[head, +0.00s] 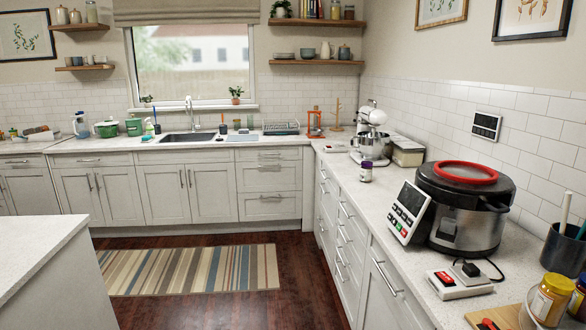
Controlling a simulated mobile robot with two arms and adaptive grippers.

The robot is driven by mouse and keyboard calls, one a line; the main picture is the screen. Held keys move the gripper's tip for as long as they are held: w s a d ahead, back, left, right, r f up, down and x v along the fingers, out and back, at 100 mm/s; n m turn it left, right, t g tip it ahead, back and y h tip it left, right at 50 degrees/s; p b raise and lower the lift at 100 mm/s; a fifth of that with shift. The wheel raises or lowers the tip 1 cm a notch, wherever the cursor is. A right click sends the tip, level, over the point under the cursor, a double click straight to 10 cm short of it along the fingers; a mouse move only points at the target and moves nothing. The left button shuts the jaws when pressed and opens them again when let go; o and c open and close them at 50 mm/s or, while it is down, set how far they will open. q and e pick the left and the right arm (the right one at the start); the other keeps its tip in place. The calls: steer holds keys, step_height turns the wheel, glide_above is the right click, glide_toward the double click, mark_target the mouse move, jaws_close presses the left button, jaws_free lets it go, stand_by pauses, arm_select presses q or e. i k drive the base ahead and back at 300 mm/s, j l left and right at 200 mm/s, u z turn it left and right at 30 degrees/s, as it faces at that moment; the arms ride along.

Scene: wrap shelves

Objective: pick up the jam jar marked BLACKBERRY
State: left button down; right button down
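A small jar with a purple lid (366,173) stands upright on the right counter, in front of the stand mixer. Its label is too small to read. At the lower right edge stand a jar with a yellow lid (550,299) and a second jar (579,297), partly cut off by the frame. I cannot read BLACKBERRY on any jar. Neither of my grippers is in view.
A large cooker with a red ring (467,200) and a tilted control panel (405,212) stand on the right counter (350,195). A red-and-white switch box (458,284) and a utensil holder (562,250) are nearer. A striped rug (190,271) lies on the floor.

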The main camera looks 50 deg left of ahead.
mark_target(365, 176)
steer(key=u, duration=1.25)
steer(key=z, duration=0.25)
steer(key=i+j+z, duration=0.2)
steer(key=z, duration=0.15)
steer(key=i+j+z, duration=0.45)
steer(key=j+z, duration=0.2)
steer(key=i+j, duration=0.15)
steer(key=j, duration=0.2)
steer(key=i+j+z, duration=0.15)
steer(key=j, duration=0.25)
steer(key=i+j, duration=0.2)
steer(key=j, duration=0.2)
steer(key=i+j+z, duration=0.1)
steer(key=j, duration=0.3)
steer(key=i+j, duration=0.15)
steer(key=j, duration=0.25)
steer(key=i+j+z, duration=0.15)
steer(key=j, duration=0.25)
